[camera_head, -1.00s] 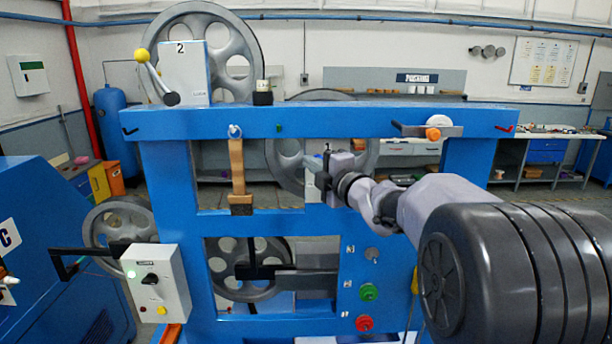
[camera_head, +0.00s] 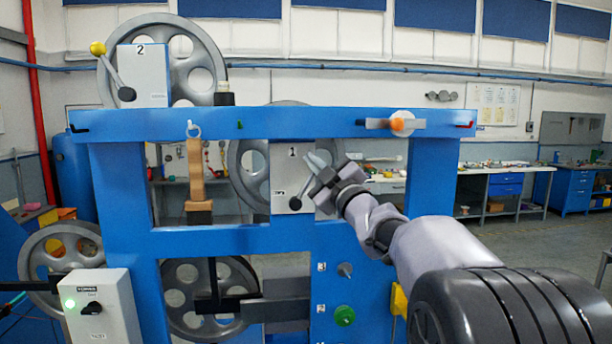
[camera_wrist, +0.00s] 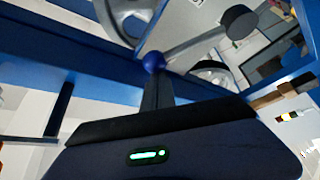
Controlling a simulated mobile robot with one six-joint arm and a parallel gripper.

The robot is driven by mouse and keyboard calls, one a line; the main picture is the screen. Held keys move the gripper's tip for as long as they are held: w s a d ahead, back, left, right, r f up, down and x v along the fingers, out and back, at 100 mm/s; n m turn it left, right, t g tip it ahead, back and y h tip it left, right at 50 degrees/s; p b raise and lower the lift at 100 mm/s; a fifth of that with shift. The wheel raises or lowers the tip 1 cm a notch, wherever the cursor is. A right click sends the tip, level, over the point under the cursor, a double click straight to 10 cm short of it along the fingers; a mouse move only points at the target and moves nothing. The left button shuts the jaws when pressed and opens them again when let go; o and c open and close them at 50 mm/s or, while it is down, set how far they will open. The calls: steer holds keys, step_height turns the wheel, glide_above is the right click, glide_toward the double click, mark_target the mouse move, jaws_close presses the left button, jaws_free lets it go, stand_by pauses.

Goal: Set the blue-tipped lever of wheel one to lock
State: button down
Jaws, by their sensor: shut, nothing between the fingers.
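The wheel one box (camera_head: 284,176), a pale panel marked 1, is mounted in the blue frame in front of wheel one (camera_head: 243,160). Its lever (camera_head: 302,184) runs up from a dark pivot (camera_head: 296,204); I cannot make out its blue tip in the head view. In the wrist view the blue ball tip (camera_wrist: 153,62) is on a grey rod (camera_wrist: 195,43) leading to the dark pivot (camera_wrist: 239,22). My gripper (camera_head: 316,164) is at the lever's upper end. Its shut fingers (camera_wrist: 157,90) appear right at the ball; I cannot tell whether they touch.
The blue frame (camera_head: 260,239) surrounds the box, with a beam above and below. A yellow-tipped lever (camera_head: 107,66) is on box 2 at upper left. A strap (camera_head: 197,172) hangs left of wheel one. A green button (camera_head: 344,316) is below.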

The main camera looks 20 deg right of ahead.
steer(key=shift+d+f+m+b, duration=0.15)
steer(key=shift+d+m+b, duration=0.1)
steer(key=shift+m+b, duration=0.15)
steer(key=shift+s+h, duration=0.1)
steer(key=shift+h, duration=0.2)
steer(key=s+a+b, duration=0.1)
steer(key=s, duration=0.8)
steer(key=shift+s+a+f, duration=0.2)
steer(key=shift+a, duration=0.1)
